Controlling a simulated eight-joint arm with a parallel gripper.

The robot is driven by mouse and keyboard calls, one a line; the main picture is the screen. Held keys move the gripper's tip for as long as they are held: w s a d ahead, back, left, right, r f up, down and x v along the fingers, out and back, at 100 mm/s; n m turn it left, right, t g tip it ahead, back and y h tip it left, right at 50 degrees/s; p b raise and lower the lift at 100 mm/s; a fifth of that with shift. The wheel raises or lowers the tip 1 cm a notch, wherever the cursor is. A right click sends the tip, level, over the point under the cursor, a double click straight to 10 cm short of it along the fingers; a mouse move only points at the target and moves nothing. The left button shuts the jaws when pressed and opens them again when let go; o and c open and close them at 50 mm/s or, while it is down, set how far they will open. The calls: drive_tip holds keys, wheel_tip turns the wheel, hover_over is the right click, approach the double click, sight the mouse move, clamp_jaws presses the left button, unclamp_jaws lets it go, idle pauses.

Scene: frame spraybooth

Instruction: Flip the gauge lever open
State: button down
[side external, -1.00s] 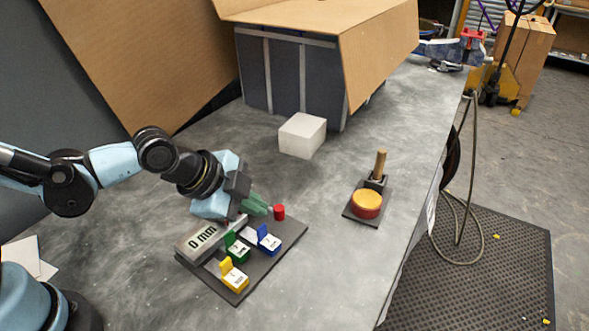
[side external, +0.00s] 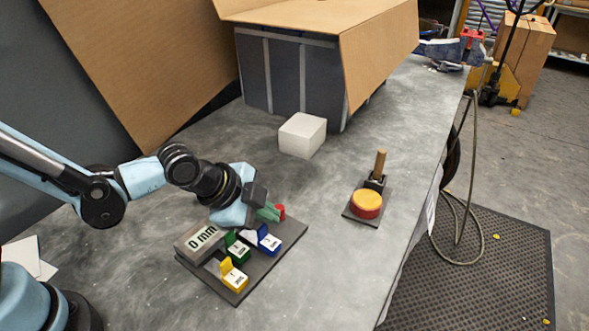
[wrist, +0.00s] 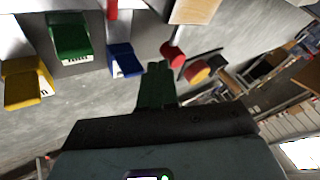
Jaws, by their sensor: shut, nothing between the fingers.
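The gauge (side external: 200,239), a grey block reading "0 mm", lies on a dark base plate (side external: 293,237). A small red upright part (wrist: 111,8) shows at the top edge of the wrist view; I cannot tell whether it is the lever. A red cylinder (side external: 281,211) stands at the plate's far corner, and also shows in the wrist view (wrist: 172,52). My gripper (side external: 268,213) is shut and empty, its green fingers just left of the red cylinder in the side view, partly covering it. Contact cannot be told. The fingers also show in the wrist view (wrist: 157,80).
Yellow (side external: 235,278), green (side external: 238,252) and blue (side external: 269,242) tabbed blocks sit on the plate. To the right are a red-and-yellow round button (side external: 366,204) and an upright wooden handle (side external: 380,163) on another plate. A white block (side external: 302,135) stands behind. Bare tabletop lies between.

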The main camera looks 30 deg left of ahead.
sight(291, 219)
drive_tip(key=shift+w+d+n, duration=0.15)
drive_tip(key=shift+w+n, duration=0.1)
drive_tip(key=shift+n, duration=0.15)
drive_tip(key=shift+w+y, duration=0.1)
drive_tip(key=shift+y, duration=0.2)
drive_tip(key=shift+w+d+n+t+y, duration=0.3)
drive_tip(key=shift+w+n+y, duration=0.1)
drive_tip(key=shift+w+n, duration=0.4)
drive_tip(key=w+n+y, duration=0.1)
drive_tip(key=w+n, duration=0.1)
drive_tip(key=n, duration=0.1)
drive_tip(key=shift+d+y, duration=0.15)
drive_tip(key=shift+y, duration=0.25)
drive_tip(key=w+n+y, duration=0.1)
drive_tip(key=w+n, duration=0.1)
drive_tip(key=shift+w+n+y, duration=0.15)
drive_tip(key=shift+n+y, duration=0.15)
drive_tip(key=shift+y, duration=0.1)
drive_tip(key=w+n+y, duration=0.1)
drive_tip(key=w+a+n, duration=0.1)
drive_tip(key=n, duration=0.1)
drive_tip(key=shift+w+a+y, duration=0.1)
drive_tip(key=shift+y, duration=0.3)
drive_tip(key=shift+w+a, duration=0.3)
drive_tip(key=shift+w, duration=0.25)
